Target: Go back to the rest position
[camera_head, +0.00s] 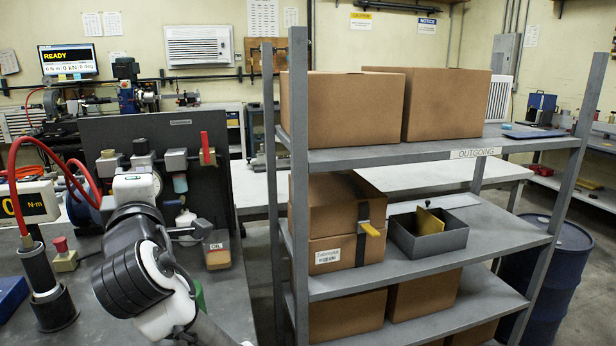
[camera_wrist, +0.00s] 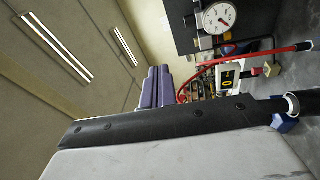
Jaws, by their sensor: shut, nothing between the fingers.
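My gripper (camera_wrist: 158,72) shows in the wrist view as two purple-grey fingers side by side, shut with nothing between them. It points into open air, apart from the bench things behind it. In the head view my arm is folded at the lower left in front of the bench; I cannot make out the fingers there. The rest position itself has no mark in view.
A torque display (camera_head: 30,203), red hose (camera_head: 62,160) and upright panel (camera_head: 225,170) stand close around my arm. The grey shelf rack (camera_head: 400,157) at right holds cardboard boxes (camera_head: 340,108) and a metal bin (camera_head: 428,240). A dial gauge (camera_wrist: 219,18) shows in the wrist view.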

